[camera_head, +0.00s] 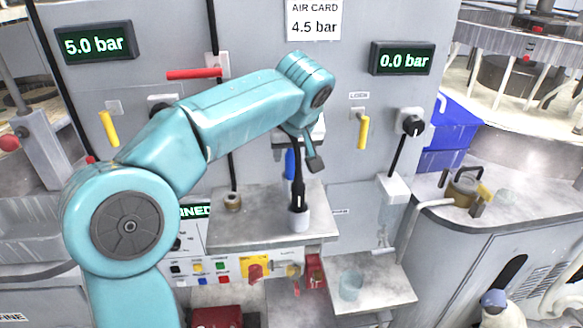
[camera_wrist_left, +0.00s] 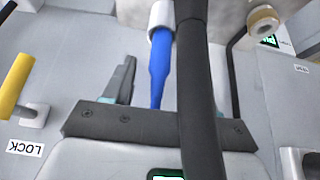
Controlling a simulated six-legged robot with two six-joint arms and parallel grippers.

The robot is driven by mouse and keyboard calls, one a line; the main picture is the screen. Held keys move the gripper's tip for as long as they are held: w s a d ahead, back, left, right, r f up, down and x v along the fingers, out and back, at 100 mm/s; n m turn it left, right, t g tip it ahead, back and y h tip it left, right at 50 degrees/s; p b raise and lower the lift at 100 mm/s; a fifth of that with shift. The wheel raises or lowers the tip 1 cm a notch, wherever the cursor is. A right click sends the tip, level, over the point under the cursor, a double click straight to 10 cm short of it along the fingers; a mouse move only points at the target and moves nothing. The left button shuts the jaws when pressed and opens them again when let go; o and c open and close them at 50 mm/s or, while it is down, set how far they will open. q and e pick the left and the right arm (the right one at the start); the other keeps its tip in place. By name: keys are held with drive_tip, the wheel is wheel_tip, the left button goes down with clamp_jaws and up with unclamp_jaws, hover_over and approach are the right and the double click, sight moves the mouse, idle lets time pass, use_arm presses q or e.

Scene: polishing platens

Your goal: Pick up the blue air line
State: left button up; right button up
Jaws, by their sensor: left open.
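The blue air line (camera_head: 290,164) stands upright over the grey shelf, partly hidden behind my left gripper and a dark upright shape. My left gripper (camera_head: 307,176) is open, close to the line. In the wrist view one finger is left of the line and apart from it; a long dark shape covers the right side, so contact there cannot be told. My right gripper is not in view.
Yellow handles (camera_head: 363,132) and a red handle (camera_head: 194,74) stick out from the grey panel. A small round fitting (camera_head: 233,201) sits on the shelf's left. A lower ledge holds a clear cup (camera_head: 351,286). A blue bin (camera_head: 449,130) stands at the right.

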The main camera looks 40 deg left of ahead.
sight(292, 156)
use_arm(q)
drive_tip(key=x, duration=0.4)
drive_tip(key=shift+a+f, duration=0.2)
drive_tip(key=shift+f, duration=0.1)
drive_tip(key=shift+w+a+f, duration=0.1)
drive_tip(key=shift+w+f, duration=0.1)
drive_tip(key=shift+f, duration=0.1)
drive_tip(key=shift+s, duration=0.1)
drive_tip(key=shift+c, duration=1)
clamp_jaws()
drive_tip(key=shift+r, duration=0.2)
